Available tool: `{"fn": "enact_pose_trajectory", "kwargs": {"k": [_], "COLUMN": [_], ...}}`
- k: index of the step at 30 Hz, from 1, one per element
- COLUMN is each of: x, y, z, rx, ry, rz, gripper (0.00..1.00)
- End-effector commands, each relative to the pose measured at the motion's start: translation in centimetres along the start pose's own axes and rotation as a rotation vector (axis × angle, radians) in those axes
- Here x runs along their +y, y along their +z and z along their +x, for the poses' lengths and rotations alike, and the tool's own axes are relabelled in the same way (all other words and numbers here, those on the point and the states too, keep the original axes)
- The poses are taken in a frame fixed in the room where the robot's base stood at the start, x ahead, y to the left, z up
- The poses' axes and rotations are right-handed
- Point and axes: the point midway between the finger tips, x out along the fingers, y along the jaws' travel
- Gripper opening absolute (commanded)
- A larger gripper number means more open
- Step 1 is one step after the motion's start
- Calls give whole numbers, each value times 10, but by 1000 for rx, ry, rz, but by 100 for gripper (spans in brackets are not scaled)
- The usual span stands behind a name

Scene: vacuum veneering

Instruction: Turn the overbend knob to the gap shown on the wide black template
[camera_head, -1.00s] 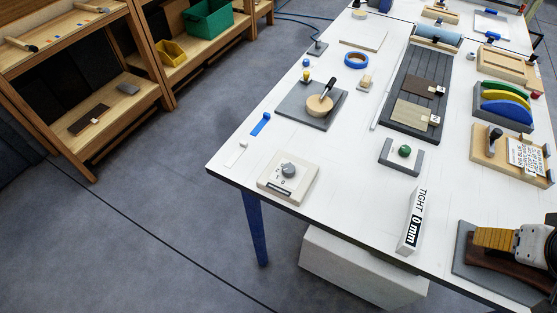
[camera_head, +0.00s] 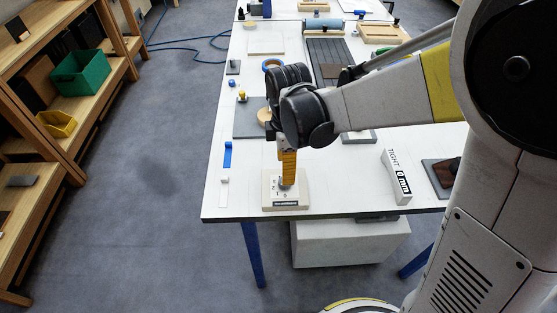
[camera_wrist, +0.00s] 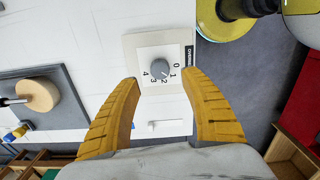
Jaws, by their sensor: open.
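The overbend knob (camera_wrist: 159,68) is a round grey dial on a pale square box (camera_wrist: 130,50) marked 0 to 4. Its pointer mark is too small to read surely. In the head view the box (camera_head: 299,202) sits near the table's front left corner. My gripper (camera_wrist: 160,77) is open, its yellow fingertips on either side of the knob in the picture. In the head view my gripper (camera_head: 287,180) points down over the box and partly hides the knob; contact cannot be told. A white block (camera_head: 397,178) reads "TIGHT 0 mm". I cannot make out which thing is the wide black template.
A grey board with a round wooden piece (camera_wrist: 38,95) lies beside the box. A blue piece (camera_head: 228,155) and a white piece (camera_head: 224,192) lie left of it. A dark grooved board (camera_head: 326,56) lies farther back. The table's front edge is close to the box.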

Motion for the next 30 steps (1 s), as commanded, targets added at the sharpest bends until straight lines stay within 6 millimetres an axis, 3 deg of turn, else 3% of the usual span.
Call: {"fn": "enact_pose_trajectory", "kwargs": {"k": [3,9,21,22,27,30], "x": [0,0,0,0,0,0], "y": [0,0,0,0,0,0], "z": [28,56,63,63,63,63], "rx": [0,0,0,0,0,0], "ry": [1,1,1,1,1,1], "rz": [1,2,2,2,2,3], "gripper": [53,53,53,49,0,0]}}
